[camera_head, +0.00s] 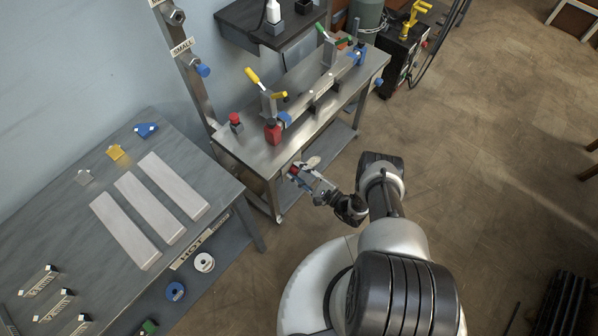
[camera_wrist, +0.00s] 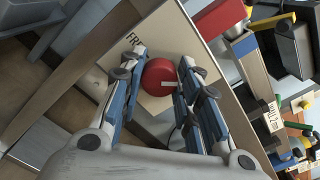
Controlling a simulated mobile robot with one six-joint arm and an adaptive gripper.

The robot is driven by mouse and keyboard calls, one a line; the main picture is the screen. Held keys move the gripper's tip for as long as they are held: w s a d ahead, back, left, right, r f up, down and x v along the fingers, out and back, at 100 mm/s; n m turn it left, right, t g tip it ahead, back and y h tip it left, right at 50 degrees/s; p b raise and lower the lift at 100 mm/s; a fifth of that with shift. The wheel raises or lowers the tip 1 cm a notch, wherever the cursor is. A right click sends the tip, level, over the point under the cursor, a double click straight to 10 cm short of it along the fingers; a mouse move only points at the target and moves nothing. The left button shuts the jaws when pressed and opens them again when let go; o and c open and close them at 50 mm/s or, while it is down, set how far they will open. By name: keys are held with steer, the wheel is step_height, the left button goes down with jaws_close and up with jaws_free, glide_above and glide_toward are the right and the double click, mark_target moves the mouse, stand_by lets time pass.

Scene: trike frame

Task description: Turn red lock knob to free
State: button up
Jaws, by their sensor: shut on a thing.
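The red lock knob (camera_wrist: 157,79) is round, with a pale pointer mark on its face toward the right. It sits on a light plate (camera_wrist: 172,30) at the front of the metal bench, with a partly hidden label starting "FR" (camera_wrist: 132,40). My gripper (camera_wrist: 155,80) has its two blue-and-grey fingers on either side of the knob, shut on it. In the head view my gripper (camera_head: 298,171) is at the near end of the bench, and a bit of the red knob (camera_head: 293,169) shows beside the fingers.
A grey table (camera_head: 70,215) with several pale bars stands at left. Floor (camera_head: 480,150) at right is mostly clear.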

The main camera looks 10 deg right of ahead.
steer(key=n, duration=0.6)
steer(key=shift+n, duration=0.3)
steer(key=n, duration=0.5)
steer(key=shift+r, duration=0.1)
stand_by(0.3)
steer(key=o, duration=1.1)
steer(key=shift+c, duration=0.2)
steer(key=shift+s, duration=0.1)
steer(key=v, duration=1.2)
